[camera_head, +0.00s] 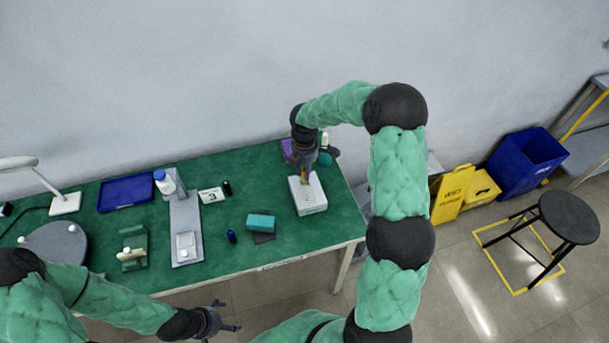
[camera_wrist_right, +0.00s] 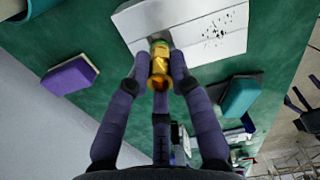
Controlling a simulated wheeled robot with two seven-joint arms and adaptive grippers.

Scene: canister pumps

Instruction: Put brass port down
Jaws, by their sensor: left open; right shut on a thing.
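The brass port (camera_wrist_right: 162,66) is a gold-coloured fitting held between the fingertips of my right gripper (camera_wrist_right: 160,85). In the right wrist view its far end is in front of a white box (camera_wrist_right: 215,30) with dark specks on its top. I cannot tell whether it touches the box. In the head view my right gripper (camera_head: 303,168) points down over the white box (camera_head: 311,197) near the table's right end. My left gripper (camera_head: 216,320) is open and empty, off the table's front edge.
On the green table (camera_head: 300,240) are a teal block (camera_head: 260,222), a blue tray (camera_head: 126,194), a grey stand (camera_head: 184,220), a number 3 card (camera_head: 212,196) and a purple block (camera_wrist_right: 70,76). A wall rises behind. Bare table lies between the teal block and the white box.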

